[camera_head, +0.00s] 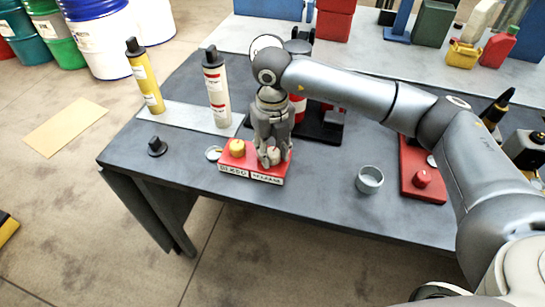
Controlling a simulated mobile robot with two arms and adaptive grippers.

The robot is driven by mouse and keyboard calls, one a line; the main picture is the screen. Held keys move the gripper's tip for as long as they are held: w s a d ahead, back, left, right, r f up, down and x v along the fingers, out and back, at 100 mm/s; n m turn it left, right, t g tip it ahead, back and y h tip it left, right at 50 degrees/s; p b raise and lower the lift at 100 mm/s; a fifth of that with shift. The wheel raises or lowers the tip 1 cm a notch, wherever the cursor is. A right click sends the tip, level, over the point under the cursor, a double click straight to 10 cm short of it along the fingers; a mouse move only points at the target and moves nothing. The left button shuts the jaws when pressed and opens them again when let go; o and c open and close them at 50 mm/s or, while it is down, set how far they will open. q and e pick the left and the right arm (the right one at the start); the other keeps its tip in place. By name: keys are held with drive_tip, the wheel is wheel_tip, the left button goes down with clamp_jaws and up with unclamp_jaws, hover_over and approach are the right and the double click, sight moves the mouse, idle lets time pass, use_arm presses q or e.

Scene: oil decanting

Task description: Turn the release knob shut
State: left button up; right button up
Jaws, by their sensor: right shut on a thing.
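A red block (232,162) sits near the front edge of the dark table, with the labels BLEED and RELEASE on its front. A yellow knob (237,148) stands on its left half, above BLEED. The pale release knob (273,155) stands on the right half. My right gripper (272,161) points down over the right half and is shut on the release knob. Its fingers hide part of the knob, so I cannot tell how far it is turned. My left gripper is not in view.
A yellow bottle (149,88) and a cream bottle (217,95) stand on a pale tray (178,117). A black knob (156,147) lies at front left, a metal cup (369,180) right of the block. A red plate (418,190) is farther right. Bare table lies between block and cup.

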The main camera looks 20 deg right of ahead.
sight(272, 152)
drive_tip(key=shift+n+b, duration=1.05)
drive_tip(key=shift+n, duration=0.35)
drive_tip(key=o, duration=1)
drive_tip(key=shift+o, duration=0.2)
wheel_tip(272, 152, up, 12)
